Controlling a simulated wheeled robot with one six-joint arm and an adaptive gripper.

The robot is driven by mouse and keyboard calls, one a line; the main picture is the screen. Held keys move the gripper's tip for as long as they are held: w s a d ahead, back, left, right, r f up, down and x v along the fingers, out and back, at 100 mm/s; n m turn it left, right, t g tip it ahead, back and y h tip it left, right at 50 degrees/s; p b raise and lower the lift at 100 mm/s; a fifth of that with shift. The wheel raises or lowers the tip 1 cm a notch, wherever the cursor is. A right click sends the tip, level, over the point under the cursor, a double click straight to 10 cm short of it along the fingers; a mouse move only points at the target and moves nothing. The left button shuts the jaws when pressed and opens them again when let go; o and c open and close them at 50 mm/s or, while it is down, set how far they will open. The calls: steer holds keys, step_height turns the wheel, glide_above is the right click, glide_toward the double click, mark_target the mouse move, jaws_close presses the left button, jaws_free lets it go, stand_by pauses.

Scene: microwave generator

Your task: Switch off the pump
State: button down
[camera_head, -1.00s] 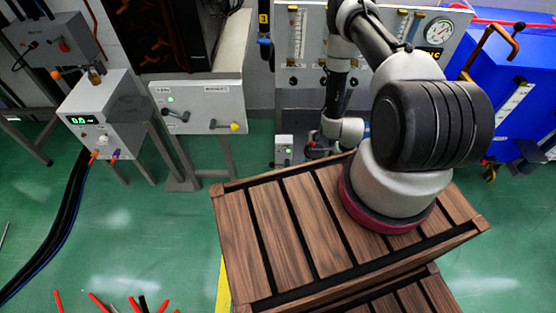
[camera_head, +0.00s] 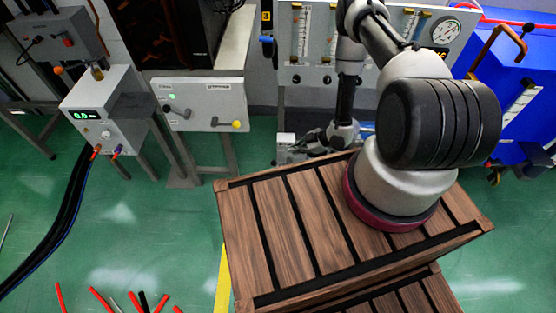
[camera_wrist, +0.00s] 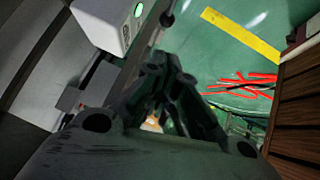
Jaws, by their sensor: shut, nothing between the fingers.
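A small light box (camera_head: 285,140) stands low below the gauge panel in the head view, partly hidden by my gripper. In the wrist view a white box (camera_wrist: 103,20) with a lit round green light (camera_wrist: 138,10) is at the top, just left of my fingers. It looks like the same box; I cannot tell for sure that it belongs to the pump. My gripper (camera_wrist: 163,65) is shut and empty, with its fingers pointing up the wrist picture, apart from the green light. In the head view my gripper (camera_head: 305,148) is small and partly blurred into the background.
A slatted wooden crate (camera_head: 283,235) stands in front, under my arm. A flowmeter panel (camera_head: 315,45) is behind the gripper. A panel with levers (camera_head: 203,105) and a box with a green display (camera_head: 100,105) stand left. Red sticks (camera_head: 100,300) lie on the floor.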

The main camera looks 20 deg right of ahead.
steer(key=shift+d+f+x, duration=0.35)
steer(key=shift+x, duration=1.8)
steer(key=shift+d+f+x, duration=0.35)
steer(key=shift+x, duration=1.75)
steer(key=shift+d+f+x, duration=0.3)
steer(key=shift+f+x, duration=0.05)
steer(key=shift+x, duration=1.8)
steer(key=shift+s, duration=0.1)
